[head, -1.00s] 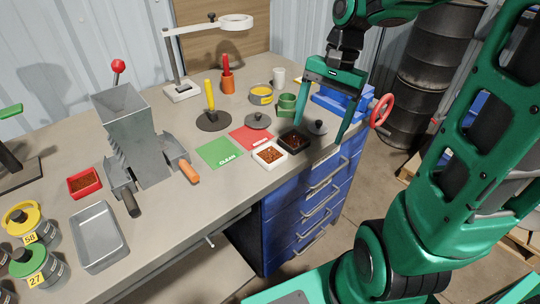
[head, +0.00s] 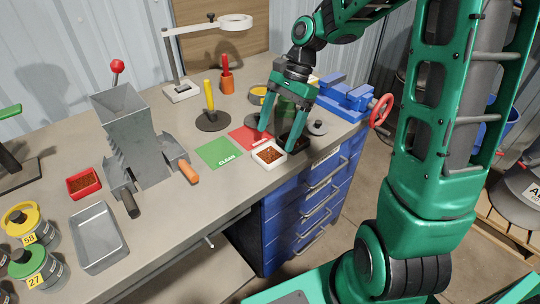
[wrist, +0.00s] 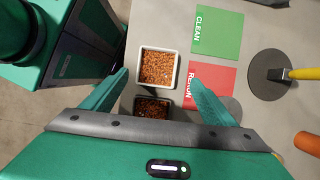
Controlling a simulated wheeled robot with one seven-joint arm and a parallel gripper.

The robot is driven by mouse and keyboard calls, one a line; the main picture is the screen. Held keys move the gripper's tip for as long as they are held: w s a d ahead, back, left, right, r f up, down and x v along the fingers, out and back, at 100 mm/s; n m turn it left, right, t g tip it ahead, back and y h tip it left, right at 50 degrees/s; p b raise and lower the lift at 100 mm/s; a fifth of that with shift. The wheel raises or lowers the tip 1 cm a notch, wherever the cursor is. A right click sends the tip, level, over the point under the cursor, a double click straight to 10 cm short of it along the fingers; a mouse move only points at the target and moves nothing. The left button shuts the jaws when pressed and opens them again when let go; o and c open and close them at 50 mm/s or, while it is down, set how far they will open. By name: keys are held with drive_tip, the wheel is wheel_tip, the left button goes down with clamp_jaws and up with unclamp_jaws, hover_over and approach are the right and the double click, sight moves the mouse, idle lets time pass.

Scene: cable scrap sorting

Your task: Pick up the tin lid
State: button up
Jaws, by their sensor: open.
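Two grey lids with dark knobs are on the bench. One lid (head: 252,121) is beside the red card, partly hidden behind my gripper; in the wrist view, a grey disc edge (wrist: 234,106) shows behind the right finger. The other lid (head: 317,128) lies near the bench's right edge, to the right of my gripper. I cannot tell which is the tin lid. My gripper (head: 277,140) is open and empty, pointing down over the white tray. The wrist view shows its fingers (wrist: 159,76) spread either side of that tray.
The white tray (wrist: 138,68) holds copper-coloured granules; a black tray (wrist: 137,106) beside it holds darker ones. A green card (head: 219,151) and red card (head: 245,133) lie to the left. A blue vise (head: 345,92) stands at the back right. A yellow tin (head: 256,95) and green tin are partly hidden.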

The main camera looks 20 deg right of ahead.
sight(268, 156)
drive_tip(key=shift+s+x, duration=0.2)
drive_tip(key=shift+x, duration=2.3)
drive_tip(key=shift+a, duration=0.1)
drive_tip(key=c, duration=1.2)
